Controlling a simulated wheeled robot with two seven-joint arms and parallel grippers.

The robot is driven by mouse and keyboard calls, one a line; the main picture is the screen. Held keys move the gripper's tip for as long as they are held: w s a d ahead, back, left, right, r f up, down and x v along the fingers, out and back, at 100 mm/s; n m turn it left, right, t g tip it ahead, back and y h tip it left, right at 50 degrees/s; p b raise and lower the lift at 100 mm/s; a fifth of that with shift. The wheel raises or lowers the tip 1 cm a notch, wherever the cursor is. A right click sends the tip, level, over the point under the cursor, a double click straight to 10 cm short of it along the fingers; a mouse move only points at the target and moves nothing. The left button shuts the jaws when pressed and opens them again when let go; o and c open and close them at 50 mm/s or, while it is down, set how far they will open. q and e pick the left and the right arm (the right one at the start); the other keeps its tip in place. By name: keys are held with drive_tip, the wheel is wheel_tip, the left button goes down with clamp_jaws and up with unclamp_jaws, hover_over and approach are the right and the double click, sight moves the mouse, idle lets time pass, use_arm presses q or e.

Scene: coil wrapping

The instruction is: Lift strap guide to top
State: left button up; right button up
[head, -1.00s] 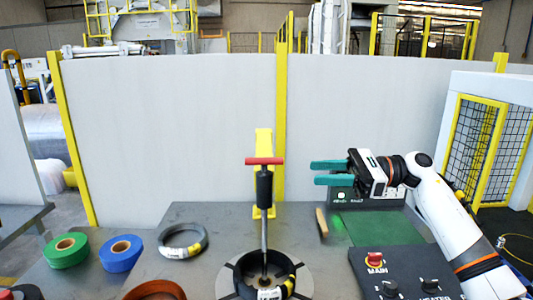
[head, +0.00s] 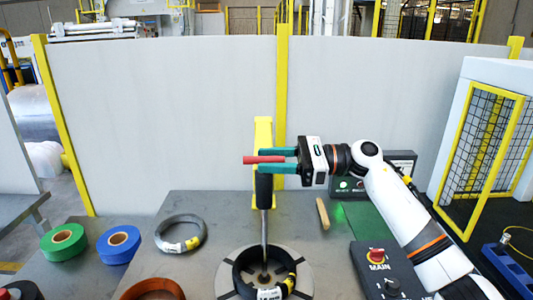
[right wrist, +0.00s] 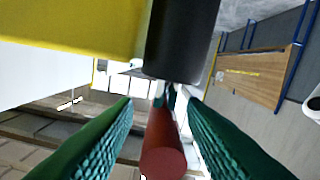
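The strap guide (head: 264,190) appears to be the black sleeve with a red crossbar (head: 252,160) on an upright metal rod. The rod rises from the middle of the black coil (head: 240,272). My right gripper (head: 266,161) is open at the crossbar, one finger above it and one below in the head view. In the right wrist view the red crossbar (right wrist: 163,150) lies between the green fingers, with a gap on each side, and the black sleeve (right wrist: 180,40) is just beyond the tips. My left gripper is not in view.
A yellow post (head: 263,135) stands close behind the sleeve. Green tape (head: 62,242), blue tape (head: 118,244) and a grey coil (head: 181,233) lie left on the table. A control box (head: 378,270) and a wooden-handled tool (head: 322,213) are on the right.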

drive_tip(key=shift+s+a, duration=0.1)
drive_tip(key=shift+a, duration=0.55)
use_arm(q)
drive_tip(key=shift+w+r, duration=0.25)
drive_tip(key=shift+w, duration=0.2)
use_arm(e)
clamp_jaws()
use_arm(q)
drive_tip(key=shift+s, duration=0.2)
use_arm(e)
drive_tip(key=shift+r, duration=0.1)
